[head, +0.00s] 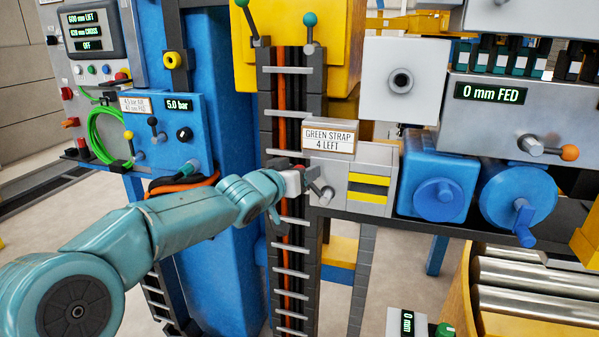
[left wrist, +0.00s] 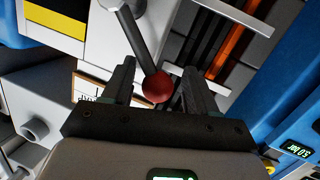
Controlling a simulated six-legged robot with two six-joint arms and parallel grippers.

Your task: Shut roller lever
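A lever with a red ball knob (left wrist: 157,88) shows in the left wrist view. Its grey rod rises from a round pivot at the top of that view. My left gripper (left wrist: 159,74) is open, with a dark finger on each side of the knob and visible gaps to it. In the head view, my left gripper (head: 308,180) is at the left side of a grey box with yellow stripes (head: 369,188). My right gripper is not in view.
A sign reading "GREEN STRAP 4 LEFT" (head: 328,138) stands just above my gripper. A dark ladder-like track with orange strap (head: 291,110) runs behind it. A blue panel reading 5.0 bar (head: 150,125) is at left. Blue crank wheels (head: 515,195) and metal rollers (head: 520,272) are at right.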

